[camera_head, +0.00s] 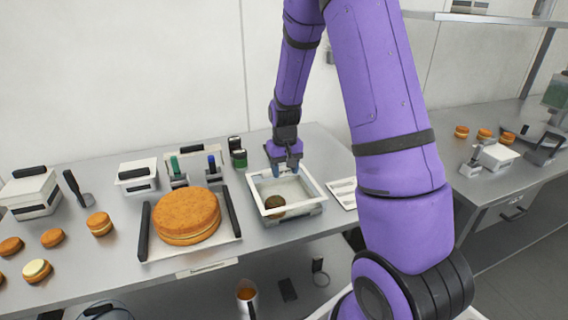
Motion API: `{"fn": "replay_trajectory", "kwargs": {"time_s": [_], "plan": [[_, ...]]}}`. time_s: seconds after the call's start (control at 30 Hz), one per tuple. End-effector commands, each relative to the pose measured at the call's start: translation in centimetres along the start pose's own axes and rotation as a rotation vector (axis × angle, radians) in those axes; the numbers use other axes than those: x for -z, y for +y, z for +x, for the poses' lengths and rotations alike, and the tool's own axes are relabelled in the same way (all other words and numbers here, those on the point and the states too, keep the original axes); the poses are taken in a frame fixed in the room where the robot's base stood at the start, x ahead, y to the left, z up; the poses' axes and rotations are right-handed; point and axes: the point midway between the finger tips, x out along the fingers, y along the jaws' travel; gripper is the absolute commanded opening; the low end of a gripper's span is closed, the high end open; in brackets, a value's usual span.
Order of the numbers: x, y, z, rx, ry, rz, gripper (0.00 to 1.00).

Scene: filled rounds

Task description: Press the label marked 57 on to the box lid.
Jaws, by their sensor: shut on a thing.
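My gripper (286,168) points down over the far part of an open white tray (318,197). Its fingers look closed, but what they hold is too small and too hidden to make out. A white sheet with printed strips (343,193) lies just right of the tray; it may carry labels, but no number is readable. White boxes with dark-handled lids stand at the far left (30,195) and left of centre (137,176). I cannot tell which lid is the task's, and the mark 57 is not readable anywhere.
A big round cake (185,214) sits on a dark-handled board. A dark round thing (274,202) lies in the tray. Small filled rounds (99,223) are at the left. Green- and blue-topped tools (211,167) and dark jars (237,152) stand behind. My arm hides the gap towards the right counter.

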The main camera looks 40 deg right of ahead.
Motion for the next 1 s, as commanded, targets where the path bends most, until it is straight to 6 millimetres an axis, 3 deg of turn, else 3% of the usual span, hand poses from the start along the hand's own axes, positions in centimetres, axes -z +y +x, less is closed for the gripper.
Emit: {"fn": "replay_trajectory", "kwargs": {"time_s": [0.43, 1.0], "plan": [[0.0, 0.0, 3.0, 0.0, 0.0, 0.001, 0.43], [0.0, 0.0, 3.5, 0.0, 0.001, 0.001, 0.43]]}}
